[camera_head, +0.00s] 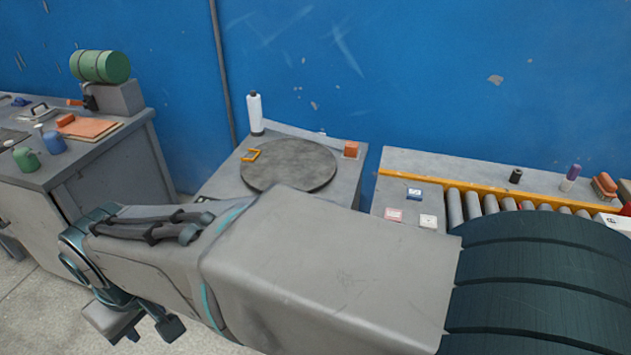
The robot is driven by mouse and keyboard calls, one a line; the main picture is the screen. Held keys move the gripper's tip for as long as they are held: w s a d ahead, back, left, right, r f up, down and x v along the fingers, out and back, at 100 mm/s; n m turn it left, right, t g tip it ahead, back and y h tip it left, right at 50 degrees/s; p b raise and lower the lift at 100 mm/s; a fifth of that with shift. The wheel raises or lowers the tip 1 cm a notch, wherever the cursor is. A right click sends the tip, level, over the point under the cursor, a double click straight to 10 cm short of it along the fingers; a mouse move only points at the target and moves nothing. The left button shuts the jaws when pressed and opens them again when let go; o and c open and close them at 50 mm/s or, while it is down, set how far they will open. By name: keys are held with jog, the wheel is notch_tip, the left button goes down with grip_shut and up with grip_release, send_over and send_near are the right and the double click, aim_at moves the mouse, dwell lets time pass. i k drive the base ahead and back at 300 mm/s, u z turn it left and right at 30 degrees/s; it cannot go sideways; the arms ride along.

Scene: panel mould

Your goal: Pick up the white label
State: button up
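The white label (428,221) looks like a small white square lying flat near the left end of the conveyor table, with a faint mark on it. A pinkish label (393,215) lies just left of it, and a blue-edged label (414,193) lies behind. My gripper (140,325) hangs at the lower left, beyond the wrist ring, far from the label and over the floor. It is small and partly hidden by my wrist, so its opening is unclear. I see nothing held in it.
My arm crosses the foreground just in front of the labels. The conveyor's rollers (475,204) begin right of them. A middle table carries a round dark plate (290,165), a white bottle (255,114) and an orange block (351,149). A cluttered left bench (100,150) stands near my gripper.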

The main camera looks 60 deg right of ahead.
aim_at(429, 222)
jog(key=i, duration=0.4)
jog(key=z, duration=3.8)
jog(key=i, duration=0.5)
jog(key=u, duration=0.1)
